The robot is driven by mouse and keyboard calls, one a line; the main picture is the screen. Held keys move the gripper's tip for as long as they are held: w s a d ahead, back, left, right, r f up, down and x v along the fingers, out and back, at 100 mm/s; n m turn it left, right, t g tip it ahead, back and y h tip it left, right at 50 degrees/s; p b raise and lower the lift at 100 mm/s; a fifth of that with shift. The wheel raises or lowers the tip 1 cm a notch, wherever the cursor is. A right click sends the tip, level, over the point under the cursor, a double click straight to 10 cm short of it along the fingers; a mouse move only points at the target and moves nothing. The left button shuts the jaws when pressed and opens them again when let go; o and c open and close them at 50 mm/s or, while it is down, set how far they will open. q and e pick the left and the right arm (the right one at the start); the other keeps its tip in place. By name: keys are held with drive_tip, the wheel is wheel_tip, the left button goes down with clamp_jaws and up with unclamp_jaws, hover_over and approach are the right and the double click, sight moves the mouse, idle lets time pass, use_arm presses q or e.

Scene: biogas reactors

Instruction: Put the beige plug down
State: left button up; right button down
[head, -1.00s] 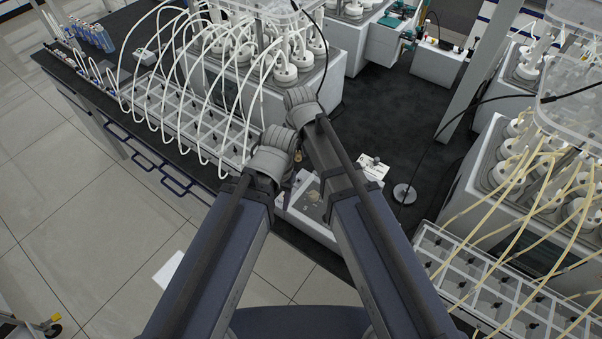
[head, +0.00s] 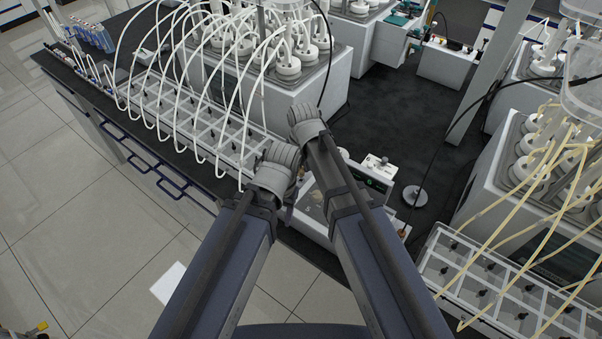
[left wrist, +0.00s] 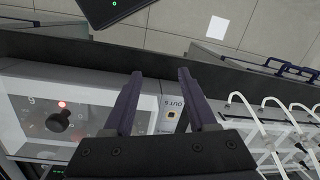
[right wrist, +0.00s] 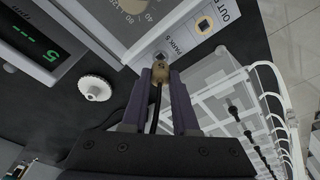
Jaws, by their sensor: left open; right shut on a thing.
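The beige plug (right wrist: 177,71) is between the fingertips of my right gripper (right wrist: 164,73) in the right wrist view. It is right beside a small square socket labelled PARK 5 (right wrist: 160,57) on the edge of a white device. I cannot tell whether the plug touches the socket. My left gripper (left wrist: 156,73) is open and empty above the same device's edge, near a square port labelled OUT 5 (left wrist: 171,115).
A box with a green display (right wrist: 33,40) and a white knurled knob (right wrist: 95,88) are beside the device. A white rack with tubes (right wrist: 240,105) stands close on the right wrist view's right side. A black knob (left wrist: 59,121) sits on the device panel.

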use_arm(q)
drive_tip(key=shift+f, duration=0.55)
use_arm(e)
drive_tip(key=shift+f, duration=0.55)
use_arm(q)
drive_tip(key=shift+f, duration=0.1)
use_arm(e)
drive_tip(key=shift+f, duration=0.1)
drive_tip(key=shift+f+b, duration=0.55)
drive_tip(key=shift+b, duration=0.2)
use_arm(q)
drive_tip(key=shift+f, duration=0.5)
use_arm(e)
drive_tip(key=c, duration=0.7)
unclamp_jaws()
use_arm(q)
drive_tip(key=shift+r, duration=0.1)
use_arm(e)
drive_tip(key=shift+r, duration=0.15)
use_arm(q)
wheel_tip(320, 180, up, 13)
drive_tip(key=p, duration=1.3)
use_arm(e)
drive_tip(key=r, duration=0.4)
drive_tip(key=s+r, duration=0.1)
drive_tip(key=r, duration=0.8)
drive_tip(key=shift+s+d, duration=0.15)
drive_tip(key=shift+s, duration=0.25)
drive_tip(key=shift+f, duration=0.1)
